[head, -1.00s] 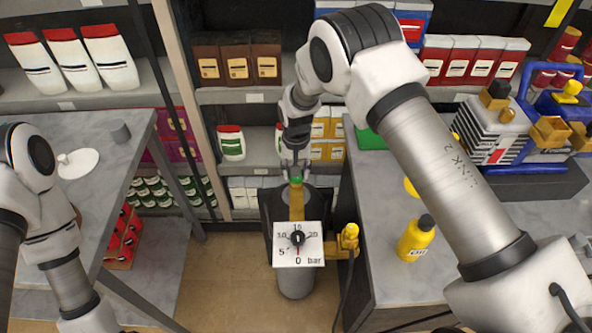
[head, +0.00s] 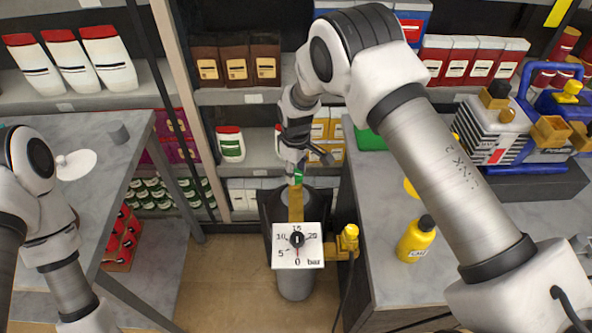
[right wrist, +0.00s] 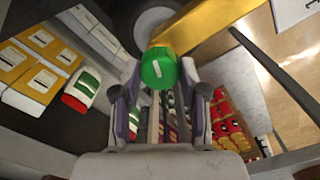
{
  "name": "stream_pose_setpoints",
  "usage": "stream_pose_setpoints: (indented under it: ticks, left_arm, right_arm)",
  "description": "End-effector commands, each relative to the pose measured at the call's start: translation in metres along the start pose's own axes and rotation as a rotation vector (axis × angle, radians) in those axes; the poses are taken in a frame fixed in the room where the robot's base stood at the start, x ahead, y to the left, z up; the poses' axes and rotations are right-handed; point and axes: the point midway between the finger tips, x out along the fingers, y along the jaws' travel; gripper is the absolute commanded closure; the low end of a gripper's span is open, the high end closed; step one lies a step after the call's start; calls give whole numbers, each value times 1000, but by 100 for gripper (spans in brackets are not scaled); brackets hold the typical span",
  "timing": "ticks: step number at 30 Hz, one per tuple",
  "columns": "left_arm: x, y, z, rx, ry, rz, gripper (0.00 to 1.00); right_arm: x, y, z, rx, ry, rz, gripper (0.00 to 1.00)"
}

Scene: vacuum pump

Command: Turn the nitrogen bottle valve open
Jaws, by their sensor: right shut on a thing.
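The nitrogen bottle (head: 295,285) stands upright on the floor between the two benches, partly hidden by a square pressure gauge (head: 285,257). The bottle's green valve knob (head: 298,178) sits on top, behind a brass-yellow fitting (head: 296,205). My right gripper (head: 295,170) comes down on the knob from above and is shut on it. In the right wrist view, the green knob (right wrist: 158,66), with a white mark, sits between the two fingers of the gripper (right wrist: 160,78). Only my left arm's links show; its gripper is out of view.
A yellow fitting (head: 348,240) with a hose is right of the gauge. The right bench (head: 385,275) holds a yellow bottle (head: 416,240) and a pump (head: 492,130). The left bench (head: 95,200) and stocked shelves (head: 250,95) surround the bottle closely.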

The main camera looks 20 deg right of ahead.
Motion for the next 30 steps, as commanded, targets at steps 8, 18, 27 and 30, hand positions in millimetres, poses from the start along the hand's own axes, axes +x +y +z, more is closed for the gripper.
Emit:
stream_pose_setpoints:
  ticks: [8,18,27,30]
  left_arm:
    - [-1,0,0,0,0,0,60]
    - [-2,0,0,0,0,0,60]
    - [-2,0,0,0,0,0,60]
    - [-2,0,0,0,0,0,60]
  right_arm:
    - [4,-2,2,-228,-7,-6,92]
    - [4,-2,2,-388,-7,-8,92]
    - [4,-2,3,-419,-7,-8,92]
    - [4,-2,3,-419,-7,-8,92]
